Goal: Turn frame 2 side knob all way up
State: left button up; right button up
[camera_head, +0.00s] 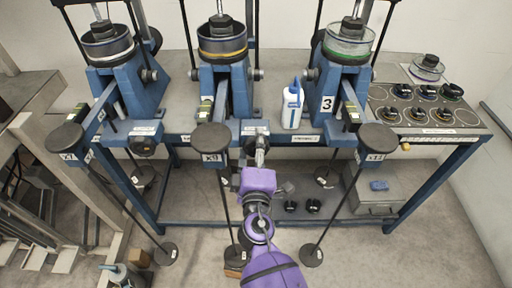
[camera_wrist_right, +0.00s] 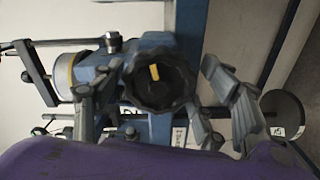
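Three blue lever frames stand along the bench. The middle frame (camera_head: 222,85) has a cylinder with a yellow band (camera_head: 222,50). My right gripper (camera_head: 261,145) is at the bench's front edge, just right of the middle frame's round black weight plate (camera_head: 211,138). In the wrist view a black lobed knob (camera_wrist_right: 160,85) with a yellow mark, pointing roughly up, faces the camera. The fingers of my right gripper (camera_wrist_right: 160,108) are open, one on each side of the knob. I cannot tell whether they touch it. In the head view the gripper hides the knob. My left gripper is out of view.
A white and blue bottle (camera_head: 292,105) stands between the middle frame and the right frame (camera_head: 338,88). Hanging rods and weight plates flank my arm. A lower shelf holds a grey box (camera_head: 362,190). Several black knobs sit on a panel (camera_head: 425,118) at right.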

jog(key=shift+w, duration=0.1)
jog(key=shift+s, duration=0.3)
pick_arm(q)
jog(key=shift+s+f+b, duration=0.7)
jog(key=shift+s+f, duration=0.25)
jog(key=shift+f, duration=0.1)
pick_arm(e)
jog(key=shift+s, duration=2.9)
